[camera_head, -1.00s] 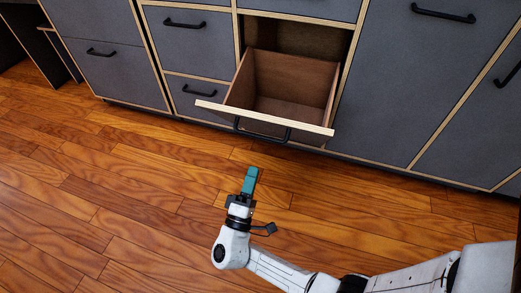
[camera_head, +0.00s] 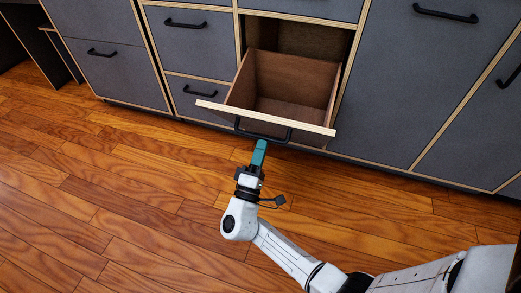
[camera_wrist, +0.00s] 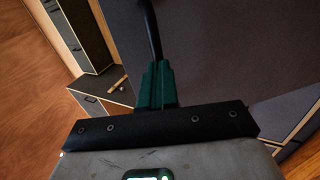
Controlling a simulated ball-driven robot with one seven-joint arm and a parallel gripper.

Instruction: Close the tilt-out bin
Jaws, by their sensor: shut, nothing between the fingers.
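The tilt-out bin (camera_head: 265,119) is tipped open from the grey cabinet, with its brown wooden inside showing and its front panel leaning outward. Its black bar handle (camera_head: 262,134) is on the outer face of the front. My gripper (camera_head: 260,148) has teal fingers, is shut and empty, and is just in front of the handle. In the wrist view the green fingers (camera_wrist: 155,82) point at the dark bin front (camera_wrist: 210,50), and the black handle (camera_wrist: 150,30) runs up from their tips. I cannot tell whether they touch it.
Grey drawers (camera_head: 192,45) with black handles are left of the bin, and a large grey cabinet door (camera_head: 410,80) is to its right. The wooden floor (camera_head: 110,210) in front is clear.

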